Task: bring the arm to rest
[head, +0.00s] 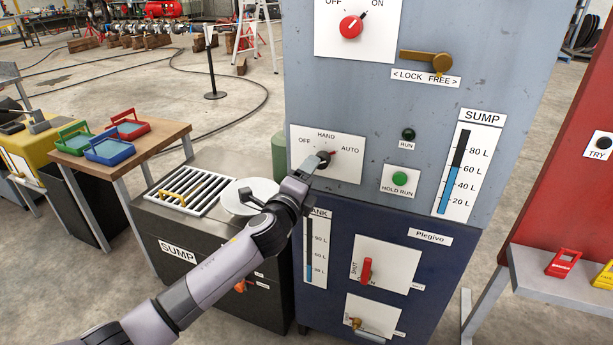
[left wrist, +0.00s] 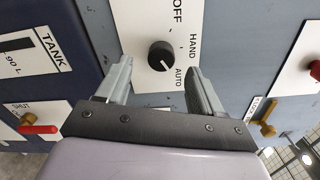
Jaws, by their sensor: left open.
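My left arm reaches in from the lower left of the head view to the grey-blue control cabinet. My left gripper (head: 308,168) is at the OFF / HAND / AUTO plate (head: 350,166). In the left wrist view the gripper (left wrist: 158,72) is open, its two fingers apart and nothing gripped. The black selector knob (left wrist: 161,55) shows beyond and between the fingertips, with clear space on both sides. Its white mark points towards AUTO. In the head view the knob (head: 324,159) is partly covered by the gripper. My right gripper is in neither view.
Close around are the green HOLD RUN button (head: 400,179), the brass lock lever (head: 428,59) and a red valve handle (head: 367,270). The sump box (head: 215,262) stands left of the cabinet. A table with trays (head: 170,137) is farther left. Open floor lies behind.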

